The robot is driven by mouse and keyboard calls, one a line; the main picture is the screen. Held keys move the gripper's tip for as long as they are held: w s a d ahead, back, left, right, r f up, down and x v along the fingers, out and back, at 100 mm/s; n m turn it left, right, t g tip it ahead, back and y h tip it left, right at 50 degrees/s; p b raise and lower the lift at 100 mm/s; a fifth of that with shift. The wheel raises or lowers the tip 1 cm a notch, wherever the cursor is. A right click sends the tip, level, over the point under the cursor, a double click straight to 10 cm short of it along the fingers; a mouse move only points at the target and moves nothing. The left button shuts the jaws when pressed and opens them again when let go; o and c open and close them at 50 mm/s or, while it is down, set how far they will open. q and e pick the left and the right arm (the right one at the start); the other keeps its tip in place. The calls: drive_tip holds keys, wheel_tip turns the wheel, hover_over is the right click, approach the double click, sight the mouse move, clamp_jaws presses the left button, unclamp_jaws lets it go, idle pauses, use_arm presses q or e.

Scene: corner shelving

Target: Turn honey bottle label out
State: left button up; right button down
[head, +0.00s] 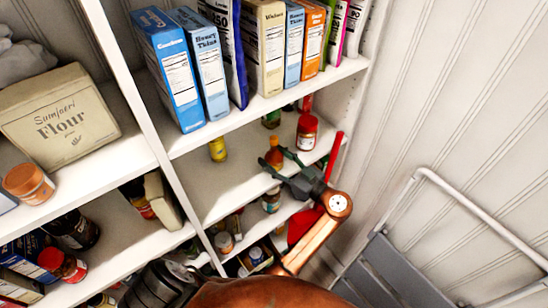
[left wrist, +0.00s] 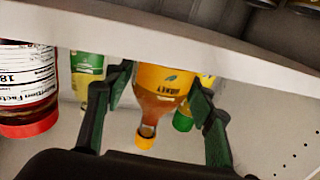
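The honey bottle (head: 274,154) stands on the middle shelf in the head view, amber with an orange label. In the left wrist view the honey bottle (left wrist: 162,95) appears upside down, its yellow cap low in the picture. My left gripper (head: 279,163) is open at the bottle. Its two fingers (left wrist: 162,88) stand on either side of the bottle; I cannot tell whether they touch it. My right gripper is not in view.
A red-lidded jar (head: 307,132) stands close right of the bottle, and a yellow bottle (head: 218,149) stands farther left. Boxes line the shelf above, whose edge (head: 275,105) overhangs. Bare shelf lies left of the honey bottle. A folded grey step ladder (head: 385,272) stands at right.

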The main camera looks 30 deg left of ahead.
sight(274, 138)
use_arm(q)
drive_tip(key=shift+o, duration=1.4)
wheel_tip(274, 138, up, 10)
drive_tip(key=shift+r, duration=0.1)
